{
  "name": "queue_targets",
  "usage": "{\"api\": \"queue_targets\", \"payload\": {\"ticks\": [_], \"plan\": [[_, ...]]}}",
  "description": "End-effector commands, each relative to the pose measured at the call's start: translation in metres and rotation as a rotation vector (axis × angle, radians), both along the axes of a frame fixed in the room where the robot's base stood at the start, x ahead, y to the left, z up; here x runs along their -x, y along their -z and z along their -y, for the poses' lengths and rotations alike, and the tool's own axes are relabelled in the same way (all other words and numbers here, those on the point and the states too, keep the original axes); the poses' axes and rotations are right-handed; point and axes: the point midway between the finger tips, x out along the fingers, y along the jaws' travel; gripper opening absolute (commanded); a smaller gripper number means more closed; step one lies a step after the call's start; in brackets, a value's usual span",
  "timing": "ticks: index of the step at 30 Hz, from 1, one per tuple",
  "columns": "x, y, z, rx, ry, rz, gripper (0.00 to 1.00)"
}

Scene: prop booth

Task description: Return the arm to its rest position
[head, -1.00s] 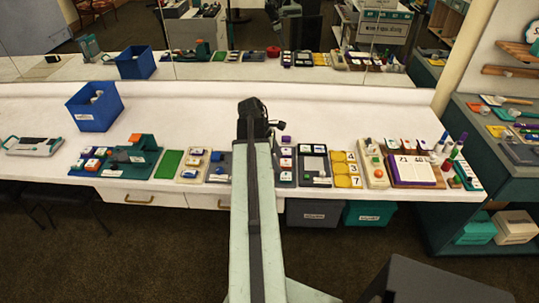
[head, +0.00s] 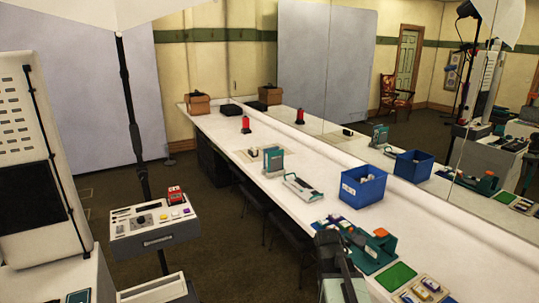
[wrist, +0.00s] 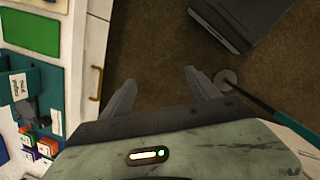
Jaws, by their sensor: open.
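My gripper (wrist: 162,88) shows in the wrist view as two pale grey fingers spread apart, with nothing between them. Brown carpet lies beyond the fingers, and the counter edge is to their left. In the head view my arm rises from the bottom edge, right of centre, in front of the teal tool board (head: 372,248). The fingers cannot be made out there.
The long white counter (head: 232,135) runs away along a mirror. A blue bin (head: 362,187) and a green mat (head: 396,276) are on it. A control panel (head: 152,222) stands at left. The wrist view shows a dark box (wrist: 240,18) on the floor.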

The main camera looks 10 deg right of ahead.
Motion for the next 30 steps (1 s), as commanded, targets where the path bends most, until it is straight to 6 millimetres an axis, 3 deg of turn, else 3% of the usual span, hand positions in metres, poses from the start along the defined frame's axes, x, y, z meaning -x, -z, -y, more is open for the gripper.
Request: {"api": "queue_targets", "payload": {"ticks": [1, 3, 6, 14, 23, 27, 30], "plan": [[0.000, 0.001, -0.035, -0.018, 0.021, 0.020, 0.70], [0.001, 0.003, -0.078, -0.052, 0.103, 0.051, 0.70], [0.009, 0.004, -0.120, -0.106, 0.313, 0.091, 0.70], [0.012, 0.005, -0.134, -0.159, 0.802, 0.135, 0.70], [0.011, 0.005, -0.133, -0.154, 0.871, 0.142, 0.70], [0.011, 0.005, -0.133, -0.153, 0.870, 0.142, 0.37], [0.011, 0.005, -0.133, -0.153, 0.869, 0.142, 0.36]]}}
